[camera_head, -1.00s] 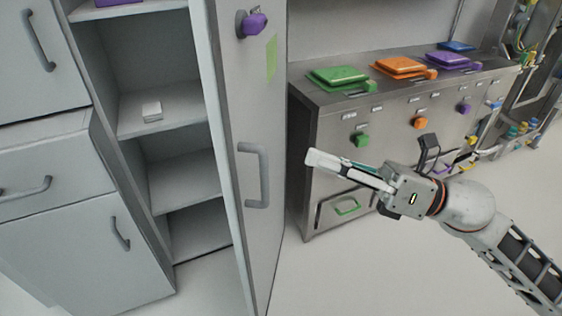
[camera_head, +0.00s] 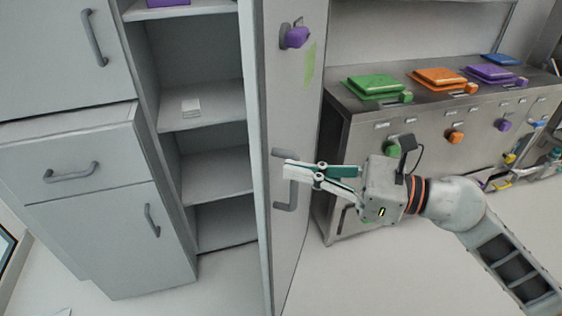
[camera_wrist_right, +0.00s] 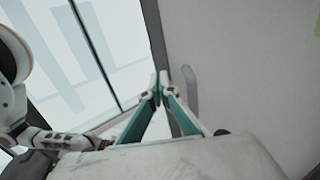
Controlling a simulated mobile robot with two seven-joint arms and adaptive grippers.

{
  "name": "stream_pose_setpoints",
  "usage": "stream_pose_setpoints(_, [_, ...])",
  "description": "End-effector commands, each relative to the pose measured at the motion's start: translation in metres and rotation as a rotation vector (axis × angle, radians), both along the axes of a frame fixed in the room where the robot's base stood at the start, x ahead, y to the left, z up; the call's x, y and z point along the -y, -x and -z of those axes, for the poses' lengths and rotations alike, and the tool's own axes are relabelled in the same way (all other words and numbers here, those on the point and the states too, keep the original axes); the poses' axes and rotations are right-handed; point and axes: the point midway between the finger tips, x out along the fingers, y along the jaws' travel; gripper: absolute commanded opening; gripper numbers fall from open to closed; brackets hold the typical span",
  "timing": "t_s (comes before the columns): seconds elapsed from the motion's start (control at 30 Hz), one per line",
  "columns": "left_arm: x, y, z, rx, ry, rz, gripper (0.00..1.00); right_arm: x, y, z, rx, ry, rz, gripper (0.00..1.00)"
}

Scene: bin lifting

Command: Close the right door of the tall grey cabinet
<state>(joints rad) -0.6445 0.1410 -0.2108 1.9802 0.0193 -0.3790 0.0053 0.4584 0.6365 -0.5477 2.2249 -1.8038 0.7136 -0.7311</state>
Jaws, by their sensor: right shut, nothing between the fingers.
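The tall grey cabinet (camera_head: 205,150) stands left of centre in the head view, with its shelves exposed. Its right door (camera_head: 292,110) is open, swung out toward me, and has a grey handle (camera_head: 285,207) and a purple knob (camera_head: 297,38). My right gripper (camera_head: 290,170) is shut and empty, its fingertips overlapping the handle in the head view. In the right wrist view the shut fingertips (camera_wrist_right: 160,90) are beside the grey handle (camera_wrist_right: 190,88) on the door face (camera_wrist_right: 240,70). I cannot tell whether they touch. My left gripper is not in view.
A metal cabinet (camera_head: 350,180) with green (camera_head: 376,87), orange (camera_head: 440,78) and purple (camera_head: 492,74) lidded bins stands to the right. Grey drawers and a low door (camera_head: 110,235) are at left. A small white object (camera_head: 191,106) lies on a shelf. The floor at front right is clear.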

Motion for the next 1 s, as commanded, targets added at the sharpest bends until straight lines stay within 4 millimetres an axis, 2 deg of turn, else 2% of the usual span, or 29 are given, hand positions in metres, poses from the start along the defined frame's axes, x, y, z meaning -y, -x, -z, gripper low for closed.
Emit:
stream_pose_setpoints(0.1, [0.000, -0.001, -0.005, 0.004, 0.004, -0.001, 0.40, -0.017, -0.005, -0.002, 0.000, -0.002, -0.001, 0.00])
stream_pose_setpoints(0.3, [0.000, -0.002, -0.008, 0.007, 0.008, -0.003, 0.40, -0.030, -0.009, 0.000, -0.002, -0.002, 0.000, 0.00])
stream_pose_setpoints(1.0, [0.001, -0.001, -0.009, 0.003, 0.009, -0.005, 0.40, -0.034, -0.009, 0.000, -0.003, -0.001, 0.001, 0.00])
